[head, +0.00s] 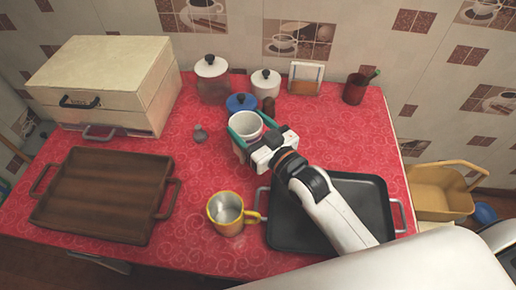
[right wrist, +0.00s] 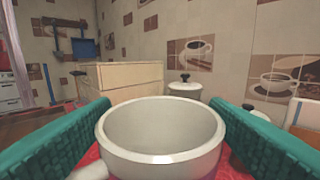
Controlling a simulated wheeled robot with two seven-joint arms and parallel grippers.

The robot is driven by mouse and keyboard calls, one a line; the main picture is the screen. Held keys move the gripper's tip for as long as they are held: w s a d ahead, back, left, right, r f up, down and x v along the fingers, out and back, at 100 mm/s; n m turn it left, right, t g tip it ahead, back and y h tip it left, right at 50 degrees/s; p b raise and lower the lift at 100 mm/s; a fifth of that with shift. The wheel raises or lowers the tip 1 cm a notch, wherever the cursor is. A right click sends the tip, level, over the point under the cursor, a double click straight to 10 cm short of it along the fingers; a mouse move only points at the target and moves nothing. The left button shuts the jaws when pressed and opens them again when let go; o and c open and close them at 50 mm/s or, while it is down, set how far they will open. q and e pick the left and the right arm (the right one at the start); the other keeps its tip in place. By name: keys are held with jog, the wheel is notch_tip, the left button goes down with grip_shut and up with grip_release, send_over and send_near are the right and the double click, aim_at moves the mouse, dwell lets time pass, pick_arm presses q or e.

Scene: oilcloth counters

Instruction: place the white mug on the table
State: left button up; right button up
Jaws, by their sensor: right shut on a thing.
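The white mug (head: 246,124) is between the green-padded fingers of my right gripper (head: 246,140) in the head view. In the right wrist view, the mug (right wrist: 162,160) is upright, its open rim facing up, with a green finger on each side and its handle at lower left. My right gripper is shut on the mug. The table (head: 205,170) has a red patterned oilcloth. The mug is over the table's back middle part; I cannot tell whether its base touches the cloth. My left gripper is not in view.
A yellow mug (head: 226,213), a wooden tray (head: 105,195) and a black tray (head: 345,195) stand nearer the front. A blue-lidded pot (head: 241,102) and white-lidded jars (head: 211,80) stand just behind. A cream box (head: 105,85) is at back left. Some cloth is clear left of the gripper.

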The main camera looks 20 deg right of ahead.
jog(key=shift+f+b, duration=0.35)
jog(key=shift+f, duration=2.8)
jog(key=shift+f, duration=0.1)
jog(key=o, duration=1.3)
jog(key=shift+f, duration=0.1)
jog(key=shift+c, duration=0.2)
jog(key=shift+s, duration=0.1)
jog(key=v, duration=1)
jog(key=shift+s+d+b, duration=0.15)
jog(key=shift+s+b, duration=0.15)
jog(key=shift+s+d, duration=0.25)
jog(key=shift+s, duration=0.25)
jog(key=shift+r, duration=0.2)
